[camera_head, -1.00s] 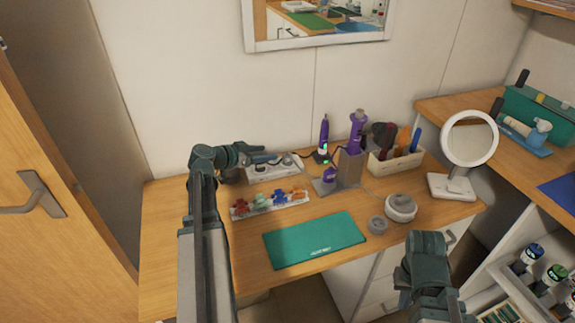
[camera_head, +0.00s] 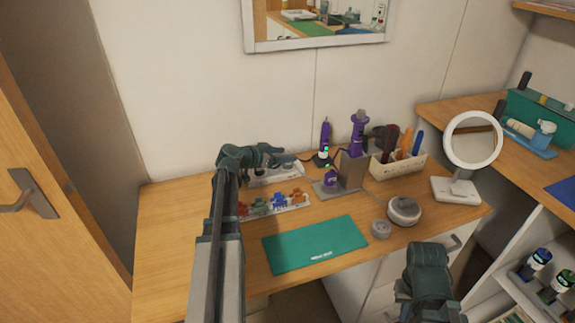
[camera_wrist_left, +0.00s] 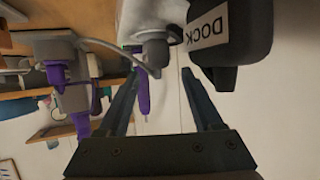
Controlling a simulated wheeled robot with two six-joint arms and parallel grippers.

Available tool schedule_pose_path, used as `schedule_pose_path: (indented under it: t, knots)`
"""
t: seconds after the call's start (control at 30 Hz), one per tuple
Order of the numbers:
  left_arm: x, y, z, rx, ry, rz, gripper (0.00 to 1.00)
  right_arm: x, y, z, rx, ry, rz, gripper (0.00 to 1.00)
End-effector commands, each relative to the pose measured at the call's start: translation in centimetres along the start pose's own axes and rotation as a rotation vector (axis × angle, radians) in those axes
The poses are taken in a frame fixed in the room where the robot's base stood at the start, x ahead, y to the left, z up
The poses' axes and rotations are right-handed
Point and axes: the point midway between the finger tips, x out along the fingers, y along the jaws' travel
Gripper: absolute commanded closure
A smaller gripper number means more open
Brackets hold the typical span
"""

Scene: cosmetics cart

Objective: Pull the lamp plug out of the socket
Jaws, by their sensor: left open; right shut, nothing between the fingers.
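A white socket strip (camera_head: 262,181) lies at the back of the desk. In the left wrist view, its white body (camera_wrist_left: 138,18) is at the top. A grey plug (camera_wrist_left: 155,50) with a cable sits on it, just beyond and between my left fingertips; no label shows, so I cannot tell whether it is the lamp's. A larger black plug (camera_wrist_left: 232,35) labelled DOCK is beside it, right of my right-hand finger. My left gripper (camera_head: 278,152) is over the strip, open and empty; it also shows in the left wrist view (camera_wrist_left: 160,74). My right gripper (camera_head: 428,268) is shut and empty near the front edge.
A rack of coloured clips (camera_head: 275,204) lies before the strip. A grey dock (camera_head: 352,172) with purple tools stands to the right, near a cream bin (camera_head: 398,167) and a round lit mirror (camera_head: 456,189). A green mat (camera_head: 315,245) lies in front.

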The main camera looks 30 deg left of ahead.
Motion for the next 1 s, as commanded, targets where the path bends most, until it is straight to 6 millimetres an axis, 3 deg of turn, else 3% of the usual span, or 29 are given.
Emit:
schedule_pose_path:
  t: [0.3, 0.57, 0.93, 1.0]
  knots:
    - [4.5, 0.6, 0.6, 0.001, 0.0, 0.002, 0.33, 2.2, -0.2, -0.1, 0.0, 0.0, 0.0, 1.0]
    - [4.7, 0.6, 0.4, 0.0, 0.0, 0.0, 0.33, 2.2, -0.2, -0.1, 0.0, 0.0, 0.0, 1.0]
    - [4.7, 0.7, 0.4, 0.0, 0.0, 0.001, 0.98, 2.2, -0.2, -0.1, 0.0, 0.0, 0.0, 1.0]
    - [4.7, 0.7, 0.5, 0.0, 0.0, 0.001, 1.0, 2.2, -0.2, -0.1, 0.0, 0.0, 0.0, 1.0]
